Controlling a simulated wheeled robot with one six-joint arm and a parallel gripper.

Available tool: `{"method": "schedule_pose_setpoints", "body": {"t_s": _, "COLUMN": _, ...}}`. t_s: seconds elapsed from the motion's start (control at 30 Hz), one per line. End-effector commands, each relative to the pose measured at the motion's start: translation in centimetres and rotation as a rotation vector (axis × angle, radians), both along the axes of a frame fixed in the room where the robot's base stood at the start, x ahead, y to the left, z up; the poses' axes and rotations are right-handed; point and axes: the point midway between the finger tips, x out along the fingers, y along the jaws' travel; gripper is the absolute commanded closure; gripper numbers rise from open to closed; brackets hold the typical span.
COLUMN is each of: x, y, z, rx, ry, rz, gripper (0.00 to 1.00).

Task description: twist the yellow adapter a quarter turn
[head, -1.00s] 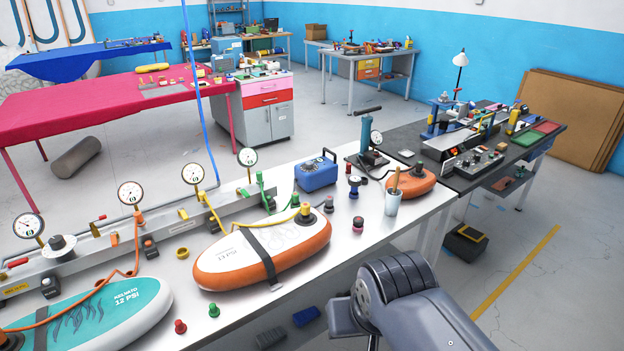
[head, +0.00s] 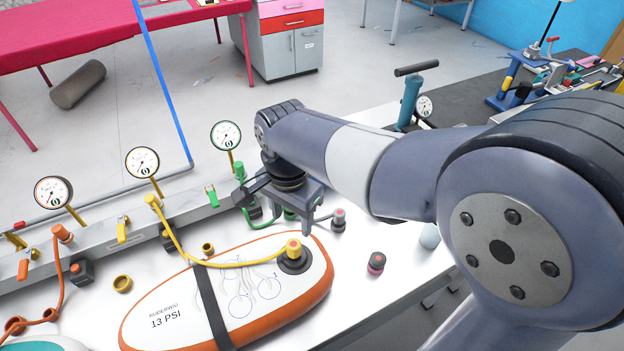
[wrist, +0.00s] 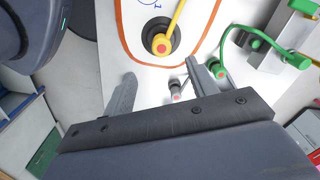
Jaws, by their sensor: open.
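The yellow adapter (head: 293,248) has a red centre and sits in the dark round valve at the right end of the orange-edged white board (head: 165,290). A yellow hose runs from it to the rail. The adapter also shows in the wrist view (wrist: 162,46), at top centre beyond the fingers. My gripper (head: 300,215) is open and empty, above the bench just behind the adapter and apart from it. In the wrist view my gripper (wrist: 162,82) has its two fingers spread, with a small grey, red-topped fitting (wrist: 176,90) between them, near the right finger.
A black strap (head: 212,305) crosses the board. A green hose (wrist: 235,32) with a green fitting lies close to the right finger. Loose fittings, a pink-and-black one (head: 376,263) and a yellow ring (head: 123,284), stand on the bench. Gauges (head: 226,136) rise from the rail behind.

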Motion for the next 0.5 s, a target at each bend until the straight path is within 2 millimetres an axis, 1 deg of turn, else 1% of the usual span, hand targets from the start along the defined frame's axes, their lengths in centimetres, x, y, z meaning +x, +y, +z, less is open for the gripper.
{"method": "schedule_pose_setpoints", "body": {"t_s": 0.03, "x": -0.1, "y": 0.3, "z": -0.3, "rx": -0.003, "ry": 0.004, "rz": -0.002, "gripper": 0.45}}
{"method": "schedule_pose_setpoints", "body": {"t_s": 0.17, "x": -0.1, "y": 0.4, "z": -1.1, "rx": -0.005, "ry": 0.008, "rz": -0.007, "gripper": 0.45}}
{"method": "schedule_pose_setpoints", "body": {"t_s": 0.27, "x": -0.1, "y": 0.3, "z": -2.5, "rx": -0.006, "ry": 0.009, "rz": -0.007, "gripper": 0.45}}
{"method": "schedule_pose_setpoints", "body": {"t_s": 0.5, "x": -0.1, "y": 0.3, "z": -6.8, "rx": -0.006, "ry": 0.009, "rz": -0.006, "gripper": 0.45}}
